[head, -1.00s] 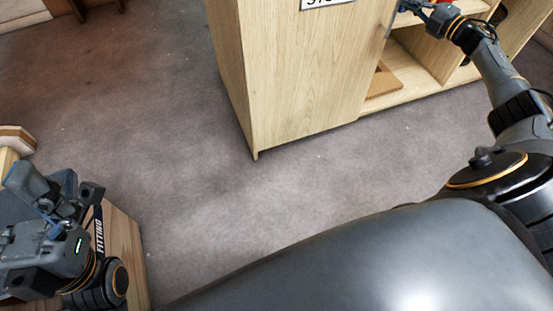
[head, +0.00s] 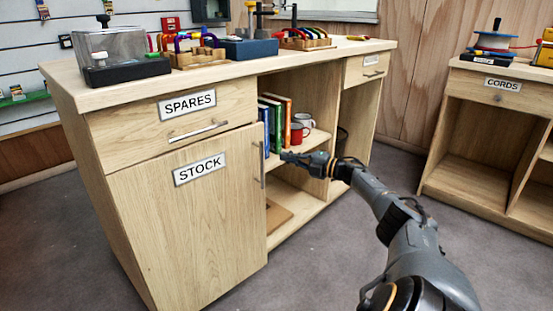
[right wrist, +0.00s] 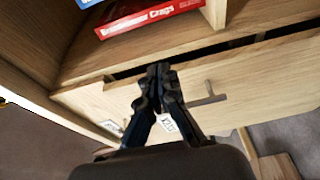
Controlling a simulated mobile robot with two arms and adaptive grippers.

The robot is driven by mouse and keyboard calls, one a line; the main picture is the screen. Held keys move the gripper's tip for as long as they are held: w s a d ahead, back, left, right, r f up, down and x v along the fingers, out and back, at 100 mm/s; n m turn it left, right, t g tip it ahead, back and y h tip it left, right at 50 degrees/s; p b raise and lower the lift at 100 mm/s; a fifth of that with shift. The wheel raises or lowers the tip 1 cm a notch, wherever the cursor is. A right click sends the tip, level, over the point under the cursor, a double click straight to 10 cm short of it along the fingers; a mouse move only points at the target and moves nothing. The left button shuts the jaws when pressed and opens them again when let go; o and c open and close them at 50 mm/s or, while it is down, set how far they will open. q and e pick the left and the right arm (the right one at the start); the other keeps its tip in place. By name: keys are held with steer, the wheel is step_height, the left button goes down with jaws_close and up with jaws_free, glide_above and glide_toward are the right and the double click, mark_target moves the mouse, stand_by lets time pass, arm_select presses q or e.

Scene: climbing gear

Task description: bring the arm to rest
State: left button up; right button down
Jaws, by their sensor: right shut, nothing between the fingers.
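My right gripper (head: 287,157) is shut and empty. In the head view it is in front of the cabinet's open shelf bay, just right of the STOCK door (head: 190,220) and its upright handle (head: 263,165). In the right wrist view the closed fingertips (right wrist: 159,70) point toward the wooden furniture, below a red book (right wrist: 150,17). I cannot tell whether they touch the wood. My left gripper is out of view.
The SPARES drawer (head: 165,115) is shut. The countertop (head: 220,70) carries several items. A CORDS cabinet (head: 497,95) stands at right, with bare carpet between.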

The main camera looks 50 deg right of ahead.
steer(key=s+d, duration=0.1)
steer(key=s, duration=0.1)
steer(key=s+d, duration=0.2)
steer(key=shift+s+d+r+b, duration=0.15)
steer(key=shift+s+d+b, duration=0.1)
steer(key=shift+b, duration=0.05)
